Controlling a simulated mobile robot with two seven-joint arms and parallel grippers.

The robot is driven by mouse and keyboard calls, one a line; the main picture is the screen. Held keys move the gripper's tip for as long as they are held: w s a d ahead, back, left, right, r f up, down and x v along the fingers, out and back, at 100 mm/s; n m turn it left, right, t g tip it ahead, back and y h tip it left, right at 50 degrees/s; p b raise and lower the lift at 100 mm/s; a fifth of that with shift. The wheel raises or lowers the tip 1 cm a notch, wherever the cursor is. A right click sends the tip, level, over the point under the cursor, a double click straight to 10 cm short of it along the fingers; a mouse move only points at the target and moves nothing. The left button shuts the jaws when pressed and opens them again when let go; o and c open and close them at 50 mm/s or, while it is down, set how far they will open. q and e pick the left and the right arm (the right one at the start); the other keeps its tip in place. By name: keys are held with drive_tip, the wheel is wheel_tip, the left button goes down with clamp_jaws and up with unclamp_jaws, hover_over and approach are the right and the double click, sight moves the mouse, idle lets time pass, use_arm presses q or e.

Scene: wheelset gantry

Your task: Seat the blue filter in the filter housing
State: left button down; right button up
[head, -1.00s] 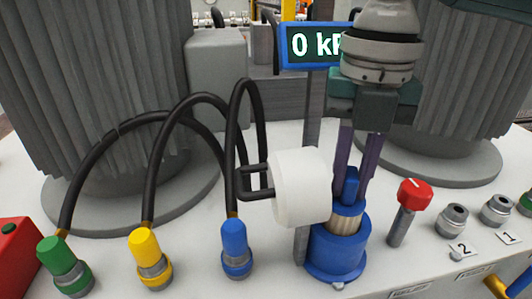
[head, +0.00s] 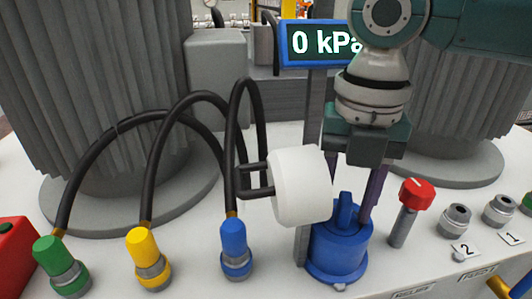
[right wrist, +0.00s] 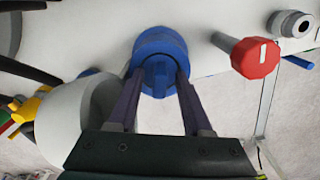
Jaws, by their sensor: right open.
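The blue filter (head: 345,208) sits down in the blue filter housing (head: 338,258), upright. Only its blue cap and raised grip show, and its tan pleated body is hidden inside. My right gripper (head: 352,203) is above the housing, pointing down, with its purple fingers spread on either side of the filter's grip. In the right wrist view the open fingers (right wrist: 158,88) straddle the filter's top (right wrist: 159,75), with gaps hard to judge. My left gripper is not in view.
A white cylinder (head: 300,186) on a dark bracket stands close left of the fingers. A red-topped knob (head: 416,194) stands just right of the housing. Green, yellow and blue hose connectors (head: 235,247) are to the left. The display (head: 318,43) behind reads 0 kPa.

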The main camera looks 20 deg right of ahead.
wheel_tip(320, 180, up, 12)
drive_tip(key=p, duration=0.2)
drive_tip(key=shift+r, duration=0.2)
idle(0.6)
